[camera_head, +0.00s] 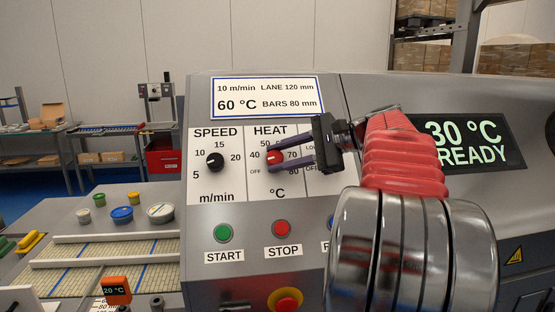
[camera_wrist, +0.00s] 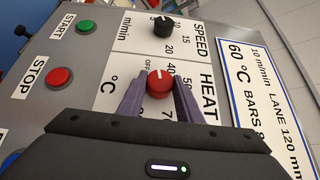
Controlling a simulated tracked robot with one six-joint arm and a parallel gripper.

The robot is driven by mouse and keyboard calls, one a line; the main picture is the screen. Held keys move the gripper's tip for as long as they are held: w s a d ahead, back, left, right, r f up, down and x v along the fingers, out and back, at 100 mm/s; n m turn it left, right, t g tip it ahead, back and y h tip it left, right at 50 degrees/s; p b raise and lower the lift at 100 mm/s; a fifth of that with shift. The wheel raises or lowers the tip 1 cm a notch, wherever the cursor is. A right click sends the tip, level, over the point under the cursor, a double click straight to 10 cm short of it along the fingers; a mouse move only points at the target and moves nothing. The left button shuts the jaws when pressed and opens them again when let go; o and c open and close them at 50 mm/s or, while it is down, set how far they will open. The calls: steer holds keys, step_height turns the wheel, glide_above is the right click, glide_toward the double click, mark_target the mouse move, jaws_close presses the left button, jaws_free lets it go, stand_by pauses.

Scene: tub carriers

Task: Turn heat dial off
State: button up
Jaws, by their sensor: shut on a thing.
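The heat dial (camera_head: 272,158) is a red knob under the HEAT label on the panel. It also shows in the wrist view (camera_wrist: 159,85), with a white pointer line. The line points toward the side of the scale with 40 and OFF; its exact setting is hard to tell. My gripper (camera_head: 278,157) reaches in from the right, its two purple fingers shut on the dial, one on each side. In the wrist view my gripper (camera_wrist: 160,80) has its fingertips at the knob's sides. Part of the HEAT scale is hidden by the fingers.
The black speed dial (camera_head: 215,161) is left of the heat dial. Below are the green START button (camera_head: 224,233), red STOP button (camera_head: 281,229) and a red-yellow emergency button (camera_head: 285,301). A display (camera_head: 468,142) reads 30 °C READY. A sign (camera_head: 265,97) gives 60 °C.

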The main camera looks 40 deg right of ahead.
steer(key=shift+w+n+g, duration=0.1)
steer(key=shift+n+g, duration=0.5)
steer(key=o, duration=1)
steer(key=shift+o, duration=0.2)
steer(key=shift+r, duration=0.1)
steer(key=v, duration=1.3)
steer(key=shift+s+d, duration=0.25)
steer(key=shift+d, duration=0.05)
